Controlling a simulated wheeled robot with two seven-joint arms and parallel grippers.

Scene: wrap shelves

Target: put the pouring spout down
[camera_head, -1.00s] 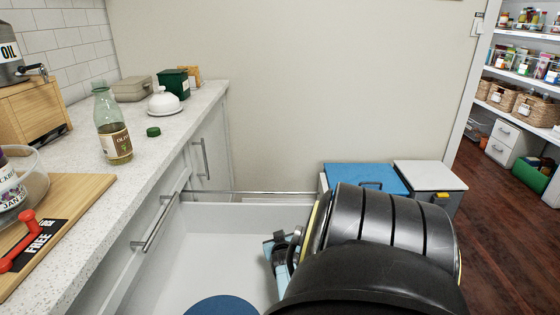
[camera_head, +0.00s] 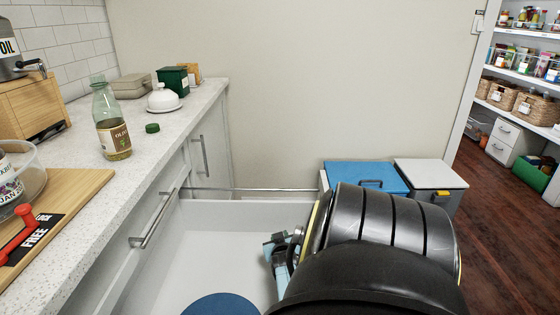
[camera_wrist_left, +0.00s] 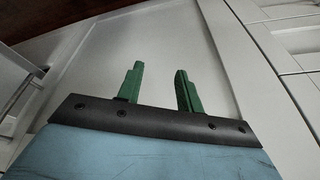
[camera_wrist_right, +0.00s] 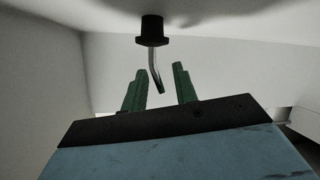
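The pouring spout, a black stopper (camera_wrist_right: 152,28) with a thin bent metal tube (camera_wrist_right: 154,62), shows in the right wrist view against a pale surface. Its tube tip points down the picture, toward the space between the fingers. My right gripper (camera_wrist_right: 159,69) is open, with a gap between its green fingers; I cannot tell whether the tube touches either one. In the head view its blue body (camera_head: 277,262) is over the open white drawer (camera_head: 190,245), and the spout is hidden. My left gripper (camera_wrist_left: 159,68) is open and empty in the left wrist view, facing white cabinet panels.
A blue round item (camera_head: 222,305) is at the near part of the drawer. The counter (camera_head: 110,205) holds an oil bottle (camera_head: 112,125), a green cap (camera_head: 152,128), a white butter dish (camera_head: 163,99) and a wooden board (camera_head: 75,190). Blue-lidded (camera_head: 365,176) and grey-lidded bins (camera_head: 430,174) stand beyond the drawer.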

